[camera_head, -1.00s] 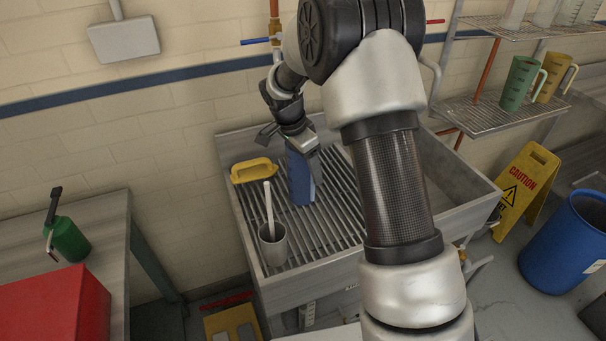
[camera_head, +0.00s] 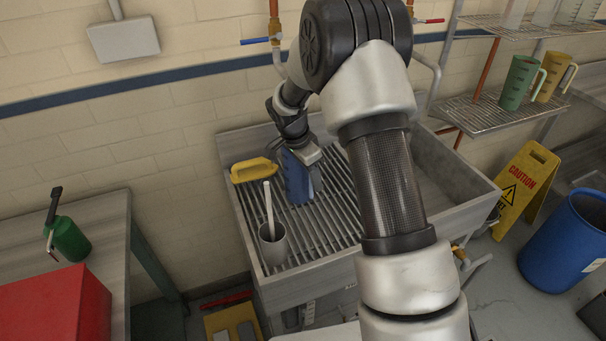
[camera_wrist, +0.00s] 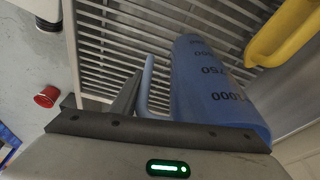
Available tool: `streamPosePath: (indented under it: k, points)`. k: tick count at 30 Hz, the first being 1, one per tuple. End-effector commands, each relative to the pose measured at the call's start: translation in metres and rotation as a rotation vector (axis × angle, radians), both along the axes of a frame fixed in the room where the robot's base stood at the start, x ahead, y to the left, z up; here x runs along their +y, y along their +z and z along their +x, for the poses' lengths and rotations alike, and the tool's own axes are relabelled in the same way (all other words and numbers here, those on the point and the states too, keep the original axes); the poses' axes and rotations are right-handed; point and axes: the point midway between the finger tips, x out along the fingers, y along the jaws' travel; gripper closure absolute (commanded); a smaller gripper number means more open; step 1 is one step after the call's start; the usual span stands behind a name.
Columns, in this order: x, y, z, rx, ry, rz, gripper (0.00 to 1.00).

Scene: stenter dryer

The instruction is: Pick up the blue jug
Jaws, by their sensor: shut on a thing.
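The blue jug (camera_head: 297,178) stands on the slatted rack of the sink in the head view, partly covered by my gripper. In the wrist view the blue jug (camera_wrist: 208,85) shows dark volume marks, and its handle (camera_wrist: 147,88) lies at the jaws. My gripper (camera_head: 310,160) is at the jug's upper part, shut on it. The fingertips are partly hidden, so the exact grip on the handle is hard to see. I cannot tell whether the jug's base touches the rack.
A yellow scrubber (camera_head: 255,170) and a grey cup with a stick (camera_head: 273,245) are beside the jug on the sink rack (camera_head: 325,225). The sink wall (camera_head: 455,200) rises at right. A shelf holds a green jug (camera_head: 519,83) and a yellow jug (camera_head: 553,84).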

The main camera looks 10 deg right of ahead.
Motion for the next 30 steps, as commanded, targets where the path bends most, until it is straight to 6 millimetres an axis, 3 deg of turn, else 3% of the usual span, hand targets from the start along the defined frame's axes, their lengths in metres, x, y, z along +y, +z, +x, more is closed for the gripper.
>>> streamPosePath:
  k: [10,17,30]
  points:
    - [0.0,0.008,0.001,-0.003,0.001,-0.001,1.0]
    - [0.0,0.039,0.001,-0.006,-0.001,0.0,1.0]
    - [-0.021,0.034,-0.104,-0.002,0.0,0.0,1.0]
